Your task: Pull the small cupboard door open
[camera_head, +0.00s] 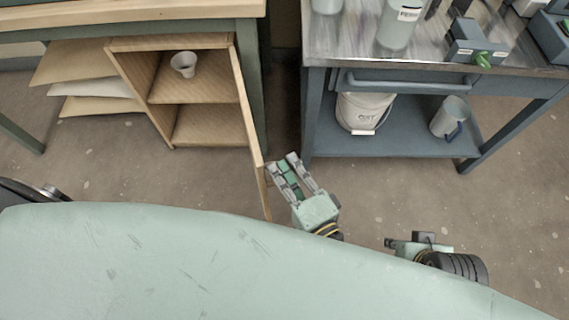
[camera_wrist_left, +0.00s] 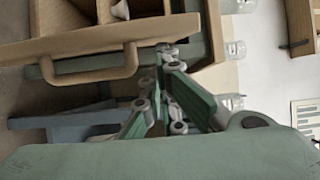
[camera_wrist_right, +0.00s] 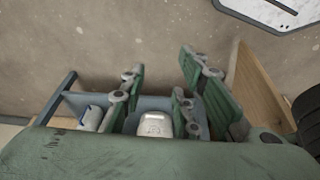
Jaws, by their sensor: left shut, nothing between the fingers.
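The small cupboard (camera_head: 205,42) stands under the left table with its front open. Its wooden door (camera_head: 250,110) is swung out on the right side and stands out from the front, seen nearly edge-on. A wooden bar handle (camera_wrist_left: 90,72) on the door shows in the left wrist view; the head view does not show it. My left gripper (camera_head: 283,160) is shut and empty just right of the door's outer part. Its fingertips also show beside the handle in the left wrist view (camera_wrist_left: 165,55). My right gripper (camera_wrist_right: 165,80) is open and empty, away to the right in the head view (camera_head: 390,243).
A white cup (camera_head: 184,64) stands on the cupboard's upper shelf. A blue-grey cart (camera_head: 400,145) stands right of the door, with a white bucket (camera_head: 362,112) and a grey jug (camera_head: 450,118) on its lower shelf. Floor is clear before the cupboard.

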